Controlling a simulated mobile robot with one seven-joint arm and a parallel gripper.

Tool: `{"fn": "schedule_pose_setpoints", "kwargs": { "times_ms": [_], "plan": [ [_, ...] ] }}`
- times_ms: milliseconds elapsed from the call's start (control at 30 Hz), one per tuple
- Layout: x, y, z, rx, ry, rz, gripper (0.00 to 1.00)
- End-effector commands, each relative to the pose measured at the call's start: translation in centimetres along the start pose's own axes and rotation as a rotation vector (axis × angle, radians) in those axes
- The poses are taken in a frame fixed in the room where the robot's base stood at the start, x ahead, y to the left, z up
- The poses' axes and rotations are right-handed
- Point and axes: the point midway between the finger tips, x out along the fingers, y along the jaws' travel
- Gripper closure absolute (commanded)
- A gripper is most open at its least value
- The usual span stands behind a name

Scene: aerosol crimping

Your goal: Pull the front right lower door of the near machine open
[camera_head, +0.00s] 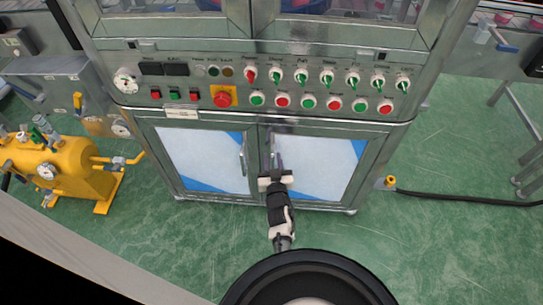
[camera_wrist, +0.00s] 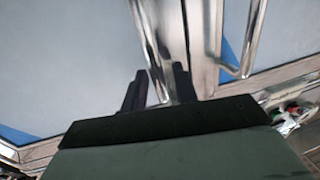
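The near machine's front right lower door (camera_head: 318,163) is a pale panel with blue corners in a metal frame, and it looks closed. Its upright metal handle (camera_head: 273,150) is near the door's left edge. My gripper (camera_head: 274,165) is in front of this handle. In the wrist view the door fills the left side, and its handle (camera_wrist: 149,40) runs down between the two dark fingers of my gripper (camera_wrist: 157,85). The fingers stand apart with the bar between them, and I see no clear grip on it. The handle's end is partly hidden by the gripper.
The left lower door (camera_head: 203,158) is closed, and its handle (camera_head: 243,160) is close beside mine; it also shows in the wrist view (camera_wrist: 250,40). A button panel (camera_head: 265,88) is above. A yellow tank (camera_head: 60,170) stands left, a black hose (camera_head: 465,198) lies right. Green floor in front is free.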

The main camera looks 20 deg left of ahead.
Motion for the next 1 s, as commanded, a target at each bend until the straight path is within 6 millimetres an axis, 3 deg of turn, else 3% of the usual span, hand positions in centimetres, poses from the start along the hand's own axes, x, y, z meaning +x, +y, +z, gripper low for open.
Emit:
{"fn": "schedule_pose_setpoints", "kwargs": {
  "times_ms": [267, 500, 1000],
  "plan": [
    [-0.02, 0.01, 0.0, 0.0, 0.0, 0.0, 0.71],
    [-0.01, 0.01, 0.0, 0.0, 0.0, 0.0, 1.0],
    [-0.61, -0.11, -0.22, -0.002, -0.002, -0.015, 1.0]
  ]
}}
